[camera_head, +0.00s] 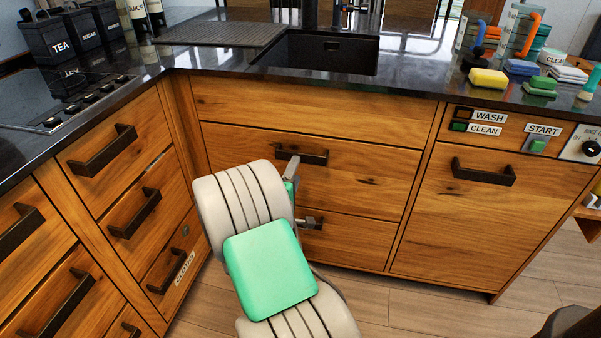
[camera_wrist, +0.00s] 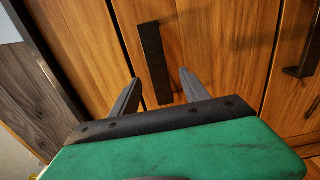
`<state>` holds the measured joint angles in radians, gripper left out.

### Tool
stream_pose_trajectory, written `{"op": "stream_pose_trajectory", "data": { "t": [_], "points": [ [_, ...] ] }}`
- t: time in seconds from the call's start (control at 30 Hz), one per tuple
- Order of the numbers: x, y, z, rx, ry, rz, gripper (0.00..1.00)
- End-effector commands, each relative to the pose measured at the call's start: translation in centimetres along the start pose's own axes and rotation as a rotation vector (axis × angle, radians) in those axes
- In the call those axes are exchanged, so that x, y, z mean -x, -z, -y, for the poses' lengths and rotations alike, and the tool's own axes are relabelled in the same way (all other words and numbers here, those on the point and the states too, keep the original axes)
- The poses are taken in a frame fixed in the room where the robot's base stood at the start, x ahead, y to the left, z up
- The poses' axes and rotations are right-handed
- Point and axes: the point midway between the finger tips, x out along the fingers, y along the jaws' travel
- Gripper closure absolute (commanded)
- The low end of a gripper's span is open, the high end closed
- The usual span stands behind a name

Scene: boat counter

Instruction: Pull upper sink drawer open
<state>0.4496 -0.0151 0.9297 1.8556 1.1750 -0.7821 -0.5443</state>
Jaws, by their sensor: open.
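The upper sink drawer (camera_head: 365,165) is shut, below a plain wood panel under the sink. My gripper is open, with one finger above the other. In the wrist view, the handle (camera_wrist: 152,60) runs up the picture from the gap between the fingertips (camera_wrist: 160,78). Neither finger is visibly closed on it, and how deep the fingers reach is unclear.
The lower drawer's handle (camera_head: 312,222) is close to my lower finger. The dishwasher panel (camera_head: 475,215) is to the right. The left cabinets with protruding handles (camera_head: 135,213) form a corner beside my arm. Above are the counter and sink (camera_head: 316,50).

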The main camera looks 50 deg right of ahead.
Motion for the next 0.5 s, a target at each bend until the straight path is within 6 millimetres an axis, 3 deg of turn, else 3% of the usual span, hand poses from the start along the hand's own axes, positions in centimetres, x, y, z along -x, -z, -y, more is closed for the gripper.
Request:
{"op": "stream_pose_trajectory", "data": {
  "t": [0.3,0.5],
  "points": [
    [-5.8,-0.2,-0.3,-0.007,0.000,0.005,0.46],
    [-7.2,-0.1,-0.4,-0.007,0.000,0.001,0.46]
  ]
}}
